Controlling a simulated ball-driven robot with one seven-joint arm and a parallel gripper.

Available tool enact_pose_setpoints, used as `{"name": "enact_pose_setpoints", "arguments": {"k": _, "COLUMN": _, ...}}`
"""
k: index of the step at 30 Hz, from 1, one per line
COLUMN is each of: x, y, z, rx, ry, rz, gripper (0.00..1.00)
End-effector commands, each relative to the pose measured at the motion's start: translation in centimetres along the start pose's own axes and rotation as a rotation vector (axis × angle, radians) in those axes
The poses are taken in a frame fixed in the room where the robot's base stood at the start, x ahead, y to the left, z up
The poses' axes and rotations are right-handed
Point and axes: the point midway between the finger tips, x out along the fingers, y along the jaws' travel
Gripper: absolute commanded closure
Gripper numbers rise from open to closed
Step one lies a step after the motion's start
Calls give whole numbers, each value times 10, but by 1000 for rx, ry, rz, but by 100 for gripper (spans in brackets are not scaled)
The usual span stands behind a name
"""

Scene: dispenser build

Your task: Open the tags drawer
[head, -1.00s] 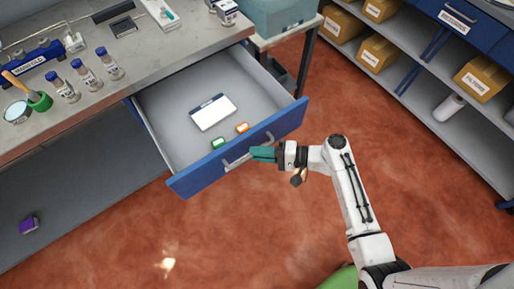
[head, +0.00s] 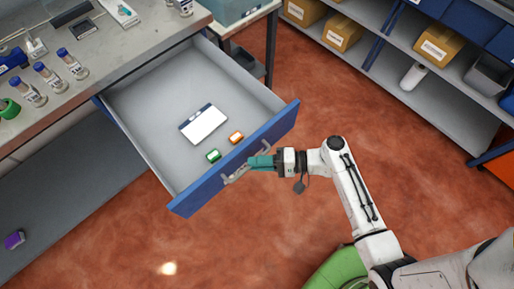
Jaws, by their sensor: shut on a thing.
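The tags drawer (head: 186,202) is pulled out from under the grey counter, with a blue front and a grey inside. A white card with a dark blue top band (head: 203,124), a green tag-like piece (head: 213,155) and an orange one (head: 236,137) lie in it near the front. My gripper (head: 262,162), with teal fingers, is at the drawer front, shut on its metal handle (head: 236,174). The fingers hide part of the handle. No label on the drawer front is readable.
Small blue-capped bottles (head: 53,79) stand on the counter (head: 110,70). A shelf rack (head: 440,112) with cardboard boxes (head: 343,32) stands at the right. A purple item (head: 14,240) lies at lower left. The red floor before the drawer is clear.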

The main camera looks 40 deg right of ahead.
Motion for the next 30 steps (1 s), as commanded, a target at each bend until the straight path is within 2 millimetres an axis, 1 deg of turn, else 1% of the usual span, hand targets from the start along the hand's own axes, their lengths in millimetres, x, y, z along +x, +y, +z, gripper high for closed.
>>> {"name": "enact_pose_setpoints", "arguments": {"k": 5, "x": 0, "y": 2, "z": 0, "rx": 2, "ry": 0, "rz": 3, "gripper": 100}}
{"name": "enact_pose_setpoints", "arguments": {"k": 6, "x": 0, "y": 2, "z": 0, "rx": 2, "ry": 0, "rz": 3, "gripper": 83}}
{"name": "enact_pose_setpoints", "arguments": {"k": 12, "x": 0, "y": 1, "z": 0, "rx": 2, "ry": 0, "rz": 2, "gripper": 64}}
{"name": "enact_pose_setpoints", "arguments": {"k": 13, "x": 0, "y": 1, "z": 0, "rx": 1, "ry": 0, "rz": 1, "gripper": 62}}
{"name": "enact_pose_setpoints", "arguments": {"k": 20, "x": -1, "y": 0, "z": 0, "rx": 1, "ry": 0, "rz": 1, "gripper": 62}}
{"name": "enact_pose_setpoints", "arguments": {"k": 23, "x": -6, "y": 1, "z": -1, "rx": 1, "ry": 3, "rz": 0, "gripper": 62}}
{"name": "enact_pose_setpoints", "arguments": {"k": 26, "x": -19, "y": 2, "z": -1, "rx": 2, "ry": 4, "rz": 1, "gripper": 62}}
{"name": "enact_pose_setpoints", "arguments": {"k": 30, "x": -46, "y": 3, "z": -1, "rx": 0, "ry": 4, "rz": 0, "gripper": 62}}
